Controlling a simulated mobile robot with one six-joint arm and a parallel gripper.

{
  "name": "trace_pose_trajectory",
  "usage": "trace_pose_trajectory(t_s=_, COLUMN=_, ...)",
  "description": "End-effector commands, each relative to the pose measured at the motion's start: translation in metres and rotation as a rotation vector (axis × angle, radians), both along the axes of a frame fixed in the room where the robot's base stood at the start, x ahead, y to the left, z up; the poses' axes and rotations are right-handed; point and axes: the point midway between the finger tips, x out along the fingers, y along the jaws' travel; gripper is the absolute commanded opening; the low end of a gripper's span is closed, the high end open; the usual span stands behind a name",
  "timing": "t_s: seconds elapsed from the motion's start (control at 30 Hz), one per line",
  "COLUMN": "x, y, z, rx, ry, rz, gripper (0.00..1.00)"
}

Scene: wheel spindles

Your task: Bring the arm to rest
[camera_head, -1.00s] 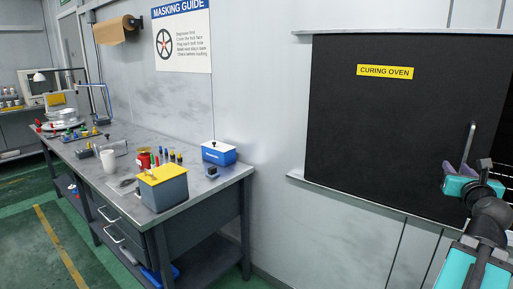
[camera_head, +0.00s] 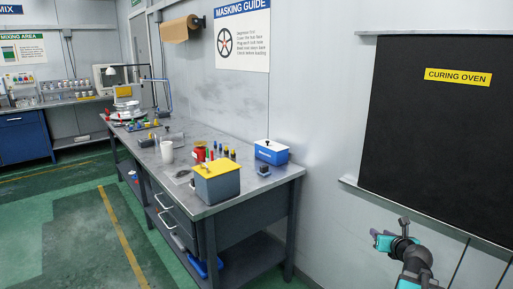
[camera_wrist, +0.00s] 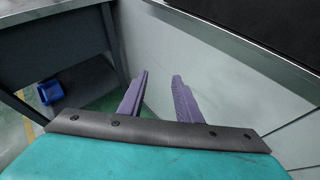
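My gripper (camera_head: 384,240) shows at the lower right in the head view, in front of the wall just below the curing oven's ledge. In the wrist view its two purple fingers (camera_wrist: 158,98) are apart with nothing between them. The curing oven (camera_head: 430,140) has a black front with a yellow sign and stands at the right. My gripper is clear of the workbench (camera_head: 278,182), which is to its left.
The bench carries a grey box with a yellow lid (camera_head: 217,182), a blue box (camera_head: 271,152) and a white cup (camera_head: 167,152). A blue bin on the bench's lower level shows in the wrist view (camera_wrist: 51,92). Green floor (camera_head: 70,240) at the left is open.

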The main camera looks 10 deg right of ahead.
Motion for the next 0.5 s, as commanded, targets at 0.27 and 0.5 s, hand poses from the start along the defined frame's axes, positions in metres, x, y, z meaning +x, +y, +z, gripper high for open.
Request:
trace_pose_trajectory(t_s=0.27, x=0.027, y=0.098, z=-0.098, rx=-0.022, ry=0.164, rz=0.198, gripper=0.31)
trace_pose_trajectory(t_s=0.5, x=0.027, y=0.181, z=-0.177, rx=-0.086, ry=0.309, rz=0.398, gripper=0.31)
